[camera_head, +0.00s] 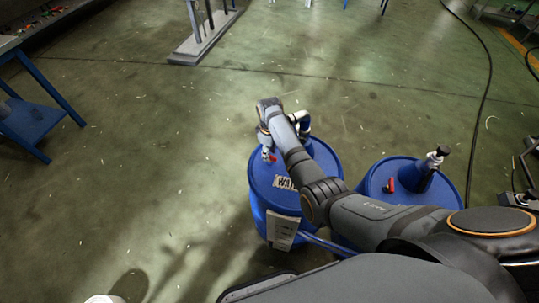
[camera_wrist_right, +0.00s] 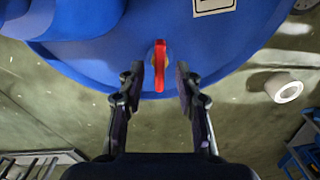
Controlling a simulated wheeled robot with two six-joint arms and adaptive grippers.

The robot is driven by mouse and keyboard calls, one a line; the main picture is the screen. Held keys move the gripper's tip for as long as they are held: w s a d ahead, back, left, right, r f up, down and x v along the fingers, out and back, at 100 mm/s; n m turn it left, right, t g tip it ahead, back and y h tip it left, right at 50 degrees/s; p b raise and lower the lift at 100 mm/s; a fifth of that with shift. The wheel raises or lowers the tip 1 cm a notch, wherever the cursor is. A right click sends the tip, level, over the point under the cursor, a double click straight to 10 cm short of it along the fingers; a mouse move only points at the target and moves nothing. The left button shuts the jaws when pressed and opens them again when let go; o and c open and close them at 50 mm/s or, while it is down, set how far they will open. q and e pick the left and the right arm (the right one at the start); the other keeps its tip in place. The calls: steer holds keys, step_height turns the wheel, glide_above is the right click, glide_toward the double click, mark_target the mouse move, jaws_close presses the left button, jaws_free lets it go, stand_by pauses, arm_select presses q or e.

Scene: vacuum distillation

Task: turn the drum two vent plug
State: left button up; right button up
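Two blue drums stand side by side on the floor in the head view. The left drum (camera_head: 262,195) has a label with partly hidden letters and a red vent plug (camera_head: 271,157) on its top. The right drum (camera_head: 375,172) also has a red plug (camera_head: 390,185). My right gripper (camera_head: 267,152) points down over the left drum's plug. In the right wrist view, the fingers (camera_wrist_right: 159,84) are open, one on each side of the upright red plug (camera_wrist_right: 160,66), with gaps on both sides. Depth between fingertips and plug is hard to judge. My left gripper is out of view.
Both drums carry fittings; the right drum's pipe fitting (camera_head: 431,168) rises beside its plug. A blue-framed table (camera_head: 40,120) is at the left. A black cable (camera_head: 484,90) lies at the right. Floor left of the drums is clear.

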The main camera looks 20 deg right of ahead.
steer(key=shift+f, duration=0.6)
jaws_close()
